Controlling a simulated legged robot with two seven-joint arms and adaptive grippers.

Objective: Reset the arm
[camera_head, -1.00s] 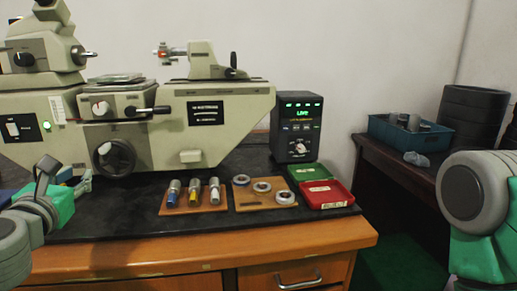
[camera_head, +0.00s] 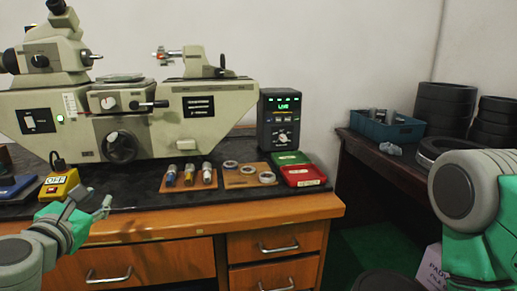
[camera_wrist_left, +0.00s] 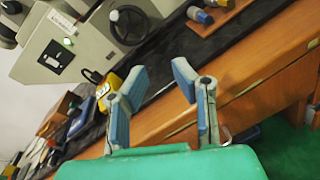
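My left gripper (camera_head: 88,208) is at the lower left of the head view, in front of the desk's front edge. In the left wrist view its two fingers (camera_wrist_left: 165,90) stand apart with nothing between them. My right arm shows at the right edge of the head view as a grey joint and green link; its gripper is out of the picture. Bearing rings (camera_head: 248,175) lie on a wooden board on the desk. Several small cylinders (camera_head: 188,175) stand on another board beside it.
A large measuring machine (camera_head: 180,125) and a black display box (camera_head: 279,120) stand on the desk. A red tray (camera_head: 304,177), green tray (camera_head: 290,158) and yellow switch box (camera_head: 60,185) are near. A blue bin (camera_head: 385,128) and black rings (camera_head: 445,105) sit on the right table.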

